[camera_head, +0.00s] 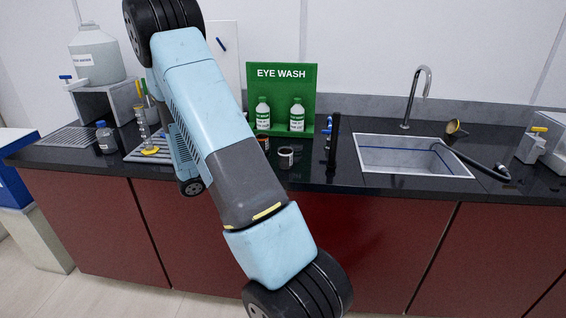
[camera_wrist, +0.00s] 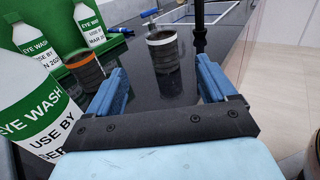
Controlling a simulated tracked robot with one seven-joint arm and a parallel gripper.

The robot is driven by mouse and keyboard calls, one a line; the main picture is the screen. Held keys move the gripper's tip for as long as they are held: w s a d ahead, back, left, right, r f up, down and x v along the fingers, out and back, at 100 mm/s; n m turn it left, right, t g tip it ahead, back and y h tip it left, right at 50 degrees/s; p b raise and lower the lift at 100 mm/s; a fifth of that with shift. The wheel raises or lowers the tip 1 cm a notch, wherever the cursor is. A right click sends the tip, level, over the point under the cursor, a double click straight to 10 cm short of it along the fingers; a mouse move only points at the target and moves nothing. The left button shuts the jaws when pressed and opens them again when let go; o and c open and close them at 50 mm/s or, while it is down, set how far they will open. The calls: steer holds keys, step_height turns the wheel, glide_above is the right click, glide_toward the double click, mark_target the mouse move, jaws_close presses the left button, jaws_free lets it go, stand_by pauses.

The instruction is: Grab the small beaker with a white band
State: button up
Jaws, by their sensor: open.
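The small beaker with a white band (camera_head: 286,157) stands upright on the black counter in front of the green eye wash stand. In the wrist view the banded beaker (camera_wrist: 163,52) is upright, just beyond and between the fingertips, apart from them. My gripper (camera_wrist: 162,68) is open and empty, its two blue fingers pointing toward the beaker. In the head view my arm crosses the middle and I cannot make out the gripper's fingers. A second small container with an orange band (camera_wrist: 84,70) stands left of the beaker, outside the left finger.
Eye wash bottles (camera_wrist: 42,115) stand close on the left in the green stand (camera_head: 281,85). A dark upright post (camera_head: 333,140) stands right of the beaker, before the sink (camera_head: 412,157). A blue-capped bottle (camera_head: 105,138) is at left. Counter between beaker and post is clear.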

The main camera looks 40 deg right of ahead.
mark_target(285, 159)
steer(key=shift+d+f, duration=0.15)
steer(key=shift+d, duration=0.35)
steer(key=x, duration=0.7)
steer(key=shift+s+d, duration=0.1)
steer(key=shift+d, duration=0.25)
steer(key=x, duration=0.4)
steer(key=shift+s, duration=0.3)
steer(key=shift+s+d, duration=0.1)
steer(key=shift+d, duration=0.45)
steer(key=shift+c, duration=0.2)
steer(key=c, duration=1)
